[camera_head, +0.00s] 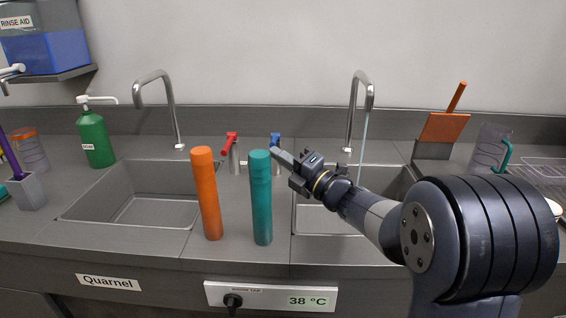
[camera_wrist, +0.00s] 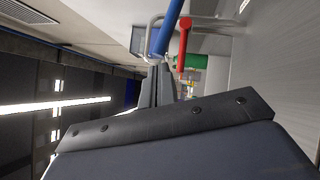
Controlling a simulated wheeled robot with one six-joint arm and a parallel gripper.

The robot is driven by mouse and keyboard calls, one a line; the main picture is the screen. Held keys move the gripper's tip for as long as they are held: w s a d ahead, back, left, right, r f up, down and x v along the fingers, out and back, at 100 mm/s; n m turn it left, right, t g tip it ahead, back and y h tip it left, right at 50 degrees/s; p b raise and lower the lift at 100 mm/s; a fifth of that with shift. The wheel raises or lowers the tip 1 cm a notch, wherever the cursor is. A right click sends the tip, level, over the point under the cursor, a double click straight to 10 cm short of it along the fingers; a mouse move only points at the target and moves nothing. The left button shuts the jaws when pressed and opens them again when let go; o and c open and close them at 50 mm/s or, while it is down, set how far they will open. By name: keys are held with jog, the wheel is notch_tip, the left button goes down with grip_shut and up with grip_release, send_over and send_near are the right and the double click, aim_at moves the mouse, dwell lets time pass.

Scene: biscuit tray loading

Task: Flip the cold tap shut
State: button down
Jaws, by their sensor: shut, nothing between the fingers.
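The cold tap's blue lever (camera_head: 275,140) stands on the counter between the two sinks, partly hidden behind my gripper and the teal cylinder. My gripper (camera_head: 274,152) is shut and empty, its tips just below and in front of the blue lever in the head view. In the wrist view the blue lever (camera_wrist: 173,28) rises just beyond my fingertips (camera_wrist: 158,66); I cannot tell whether they touch. A red-levered tap (camera_head: 230,144) stands to the left. A thin stream of water (camera_head: 363,145) falls from the right spout (camera_head: 366,90).
An orange cylinder (camera_head: 207,195) and a teal cylinder (camera_head: 261,205) stand upright at the front between the sinks, the teal one close to my gripper. The left sink (camera_head: 150,210) looks empty. A green soap bottle (camera_head: 95,140) stands far left.

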jog(key=shift+r, duration=0.1)
dwell(0.3)
jog(key=shift+r+m+p, duration=0.3)
jog(key=shift+r+p, duration=0.05)
jog(key=shift+p, duration=0.4)
